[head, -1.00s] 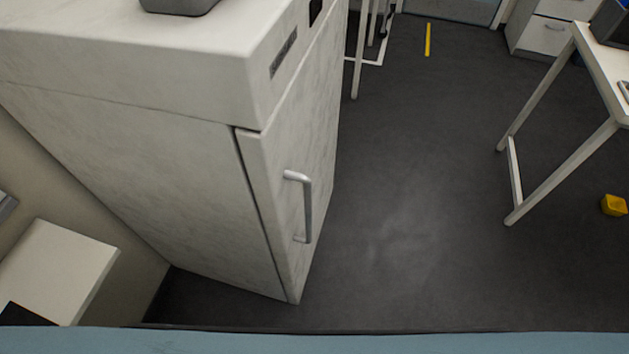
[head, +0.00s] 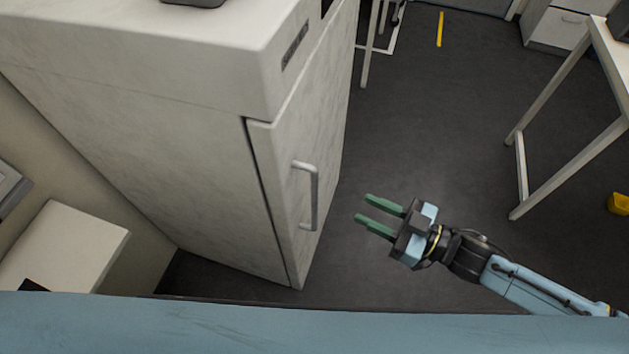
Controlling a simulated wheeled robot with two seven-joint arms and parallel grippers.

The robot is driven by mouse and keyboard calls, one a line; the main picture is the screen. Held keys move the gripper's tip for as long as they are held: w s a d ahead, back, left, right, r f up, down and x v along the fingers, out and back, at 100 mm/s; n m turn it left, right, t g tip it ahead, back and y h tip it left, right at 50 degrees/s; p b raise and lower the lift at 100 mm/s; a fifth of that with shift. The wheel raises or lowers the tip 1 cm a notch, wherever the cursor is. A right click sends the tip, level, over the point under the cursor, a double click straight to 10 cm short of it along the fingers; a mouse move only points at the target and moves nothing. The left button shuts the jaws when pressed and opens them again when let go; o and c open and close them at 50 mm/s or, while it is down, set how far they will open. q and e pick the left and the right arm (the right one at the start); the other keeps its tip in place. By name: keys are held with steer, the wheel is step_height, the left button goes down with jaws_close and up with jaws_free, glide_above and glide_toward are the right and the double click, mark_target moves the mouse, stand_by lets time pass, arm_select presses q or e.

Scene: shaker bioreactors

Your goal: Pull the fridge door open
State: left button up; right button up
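The fridge is a tall off-white cabinet on the left of the head view. Its door (head: 328,110) faces right and looks shut. A grey vertical bar handle (head: 314,196) stands out from the door. My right gripper (head: 362,211) is to the right of the handle, apart from it, with its green fingers pointing left toward the door. The fingers are parted with nothing between them. My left gripper is not in the head view.
A white table (head: 519,170) stands on the right, with a yellow object (head: 619,203) on the floor under it. A white box-like surface (head: 70,247) is at the lower left. The dark floor (head: 430,130) between fridge and table is clear.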

mark_target(314, 185)
steer(key=x, duration=1.3)
steer(key=shift+w+d, duration=0.1)
jaws_close()
